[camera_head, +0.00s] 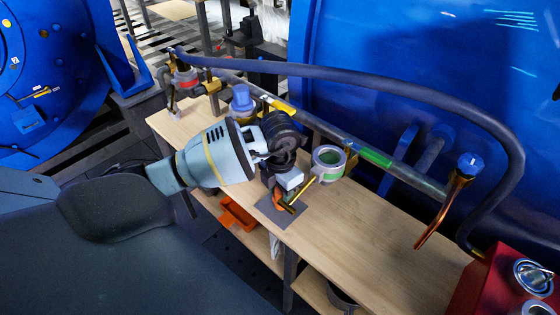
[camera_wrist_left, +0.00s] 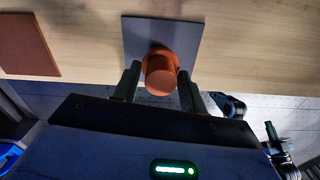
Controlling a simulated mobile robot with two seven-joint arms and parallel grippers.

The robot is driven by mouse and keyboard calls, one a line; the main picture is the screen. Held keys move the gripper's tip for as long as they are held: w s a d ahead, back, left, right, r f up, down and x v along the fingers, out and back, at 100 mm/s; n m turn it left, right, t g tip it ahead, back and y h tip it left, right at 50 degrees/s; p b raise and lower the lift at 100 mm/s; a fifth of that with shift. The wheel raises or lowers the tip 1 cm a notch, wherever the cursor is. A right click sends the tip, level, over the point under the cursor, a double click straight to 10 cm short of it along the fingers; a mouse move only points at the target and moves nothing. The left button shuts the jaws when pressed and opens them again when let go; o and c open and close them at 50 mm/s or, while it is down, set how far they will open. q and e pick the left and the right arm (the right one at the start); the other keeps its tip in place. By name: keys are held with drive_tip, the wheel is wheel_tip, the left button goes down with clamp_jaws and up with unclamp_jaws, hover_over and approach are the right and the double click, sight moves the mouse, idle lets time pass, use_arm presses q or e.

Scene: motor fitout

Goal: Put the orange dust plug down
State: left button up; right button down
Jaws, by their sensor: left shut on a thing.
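The orange dust plug (camera_wrist_left: 160,72) is a short round cap with a wider rim. My left gripper (camera_wrist_left: 159,74) is shut on it, one finger on each side. The plug is over the square grey mat (camera_wrist_left: 188,32), near the front edge of the wooden bench. I cannot tell for sure whether it touches the mat. In the head view the plug (camera_head: 279,199) is partly hidden by my left gripper (camera_head: 287,202), which points down at the grey mat (camera_head: 269,212).
A dark hose (camera_head: 400,79) arches over a pipe behind. A copper-coloured tool (camera_head: 444,210) and a red box (camera_head: 487,280) are at the right. The bench (camera_head: 370,225) between is clear. An orange bin (camera_head: 238,216) sits below.

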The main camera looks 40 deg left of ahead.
use_arm(q)
drive_tip(key=shift+f, duration=0.15)
drive_tip(key=o, duration=1)
drive_tip(key=shift+c, duration=0.2)
wheel_tip(320, 180, up, 12)
drive_tip(key=shift+r+p, duration=0.2)
drive_tip(key=shift+p, duration=0.25)
